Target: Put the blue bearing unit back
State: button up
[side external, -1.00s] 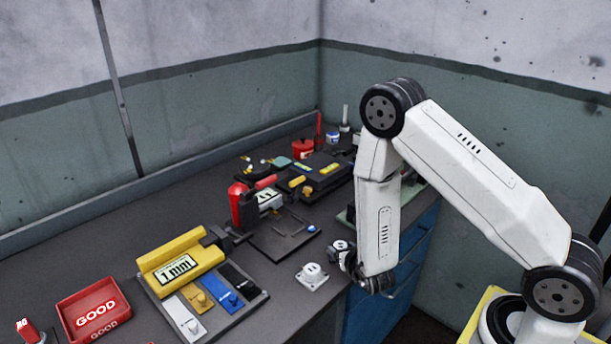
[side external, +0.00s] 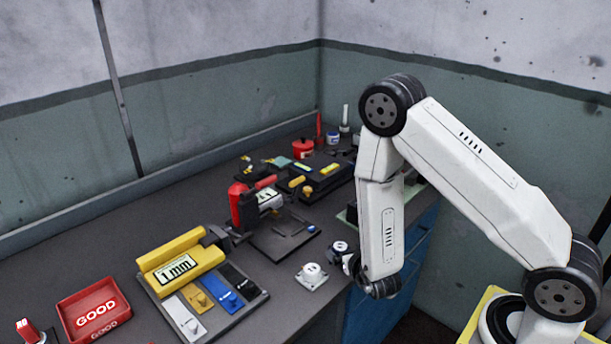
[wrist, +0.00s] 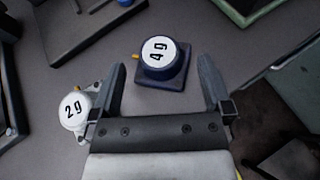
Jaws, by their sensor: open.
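The blue bearing unit (wrist: 173,78) has a dark blue square base, a round white top marked "4g" and a small orange peg. It stands upright on the grey bench in the wrist view. My gripper (wrist: 162,73) is open, with one finger on each side of the unit's near part and a gap to each side. I cannot tell the fingertip height above the bench. In the side external view the unit (side external: 340,247) stands near the bench edge, just left of my wrist, which hides most of my gripper.
A white bearing unit (wrist: 75,108) marked "2g" stands just outside my left finger; it also shows in the side external view (side external: 312,275). A dark fixture plate (side external: 280,238) lies behind.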

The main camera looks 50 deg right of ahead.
jog(key=shift+v, duration=2.75)
jog(key=s+d+r+m+g+h, duration=0.45)
jog(key=s+d+m+g, duration=0.25)
jog(key=s+m+g, duration=0.6)
jog(key=w+a+r+m+t+y, duration=0.2)
jog(key=a+m+y, duration=0.3)
jog(key=m, duration=0.3)
jog(key=w+a+r+m+t+y, duration=0.2)
jog(key=w+a+r+m+y, duration=0.2)
jog(key=m, duration=0.4)
jog(key=shift+w+a+m+y, duration=0.4)
jog(key=shift+w+a+y, duration=0.25)
jog(key=shift+a+y, duration=0.2)
